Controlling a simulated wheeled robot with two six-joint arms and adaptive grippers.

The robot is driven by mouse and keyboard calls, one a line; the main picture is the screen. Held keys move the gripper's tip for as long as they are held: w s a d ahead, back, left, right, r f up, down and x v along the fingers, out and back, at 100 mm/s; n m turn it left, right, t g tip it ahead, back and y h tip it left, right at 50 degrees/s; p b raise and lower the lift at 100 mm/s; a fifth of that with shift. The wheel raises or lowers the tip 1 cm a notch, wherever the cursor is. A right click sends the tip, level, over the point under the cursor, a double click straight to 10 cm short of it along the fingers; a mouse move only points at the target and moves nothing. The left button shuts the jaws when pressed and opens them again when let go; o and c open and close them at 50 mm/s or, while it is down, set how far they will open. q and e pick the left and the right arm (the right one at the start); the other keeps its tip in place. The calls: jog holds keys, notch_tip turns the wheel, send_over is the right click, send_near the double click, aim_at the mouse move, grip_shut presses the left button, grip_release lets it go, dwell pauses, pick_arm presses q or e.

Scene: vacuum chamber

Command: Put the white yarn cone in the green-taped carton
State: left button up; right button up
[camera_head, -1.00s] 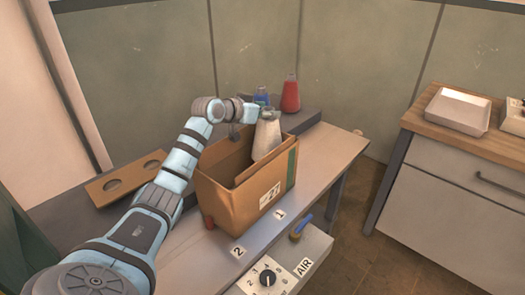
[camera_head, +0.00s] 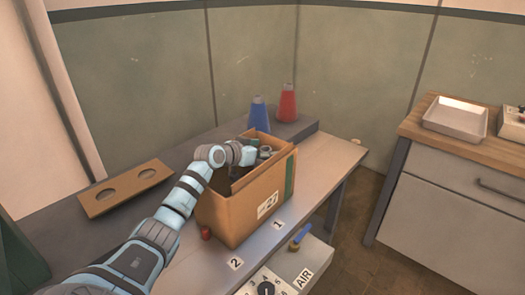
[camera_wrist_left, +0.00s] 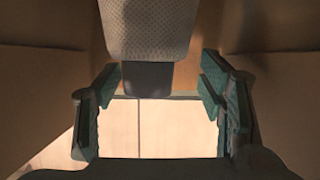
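The open brown carton (camera_head: 245,208) stands on the bench, with a green tape strip (camera_head: 290,175) down its right corner. My left gripper (camera_head: 264,153) reaches down into the carton's opening, and its fingertips are hidden there in the head view. In the left wrist view the white yarn cone (camera_wrist_left: 148,28) is between brown carton walls, its dark tip (camera_wrist_left: 148,80) toward me. My left gripper's fingers (camera_wrist_left: 160,100) are spread on either side of the tip, with a gap on both sides. The cone's base is out of view. My right gripper is not in view.
A blue cone (camera_head: 259,115) and a red cone (camera_head: 287,104) stand behind the carton. A board with two holes (camera_head: 125,188) lies to the left. A small red object (camera_head: 206,233) is by the carton's left corner. A white tray (camera_head: 456,118) sits on the right cabinet.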

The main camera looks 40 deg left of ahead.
pick_arm(q)
jog(key=p+v, duration=0.2)
jog(key=v, duration=0.5)
jog(key=shift+s, duration=0.2)
jog(key=shift+r, duration=0.1)
dwell(0.3)
jog(key=b+x, duration=0.2)
jog(key=x, duration=0.4)
jog(key=shift+w, duration=0.2)
notch_tip(320, 180, up, 17)
jog(key=p, duration=0.4)
jog(key=shift+w, duration=0.45)
